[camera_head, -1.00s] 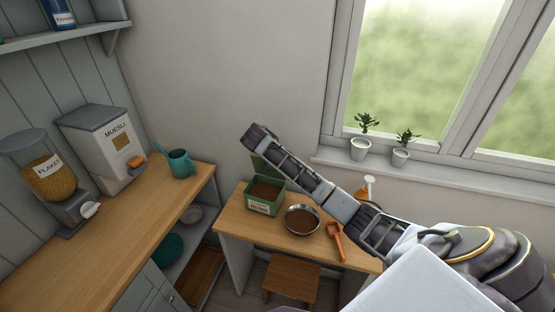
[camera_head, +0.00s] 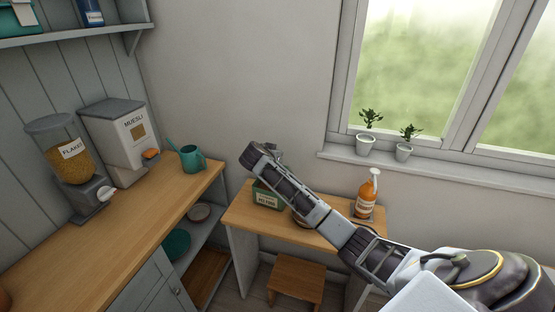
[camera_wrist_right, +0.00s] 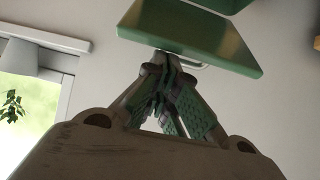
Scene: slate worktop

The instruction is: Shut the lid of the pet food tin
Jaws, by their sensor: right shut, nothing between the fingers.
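The green pet food tin (camera_head: 266,196) stands at the left of the small wooden table. Only part of its labelled front shows; its opening and lid are hidden behind my right arm in the head view. My right arm reaches from the lower right across the table, with its hand above the tin. In the right wrist view, a flat green panel (camera_wrist_right: 195,40), seemingly the lid, is tilted above my right gripper (camera_wrist_right: 168,68). A thin metal wire shows below it. The fingers are shut and empty, close under the panel; I cannot tell whether they touch. My left gripper is not in view.
An orange pump bottle (camera_head: 367,193) stands at the table's right. A metal bowl (camera_head: 299,219) is mostly hidden by my arm. A stool (camera_head: 297,277) stands below. The left counter holds a watering can (camera_head: 191,158) and dispensers (camera_head: 119,140).

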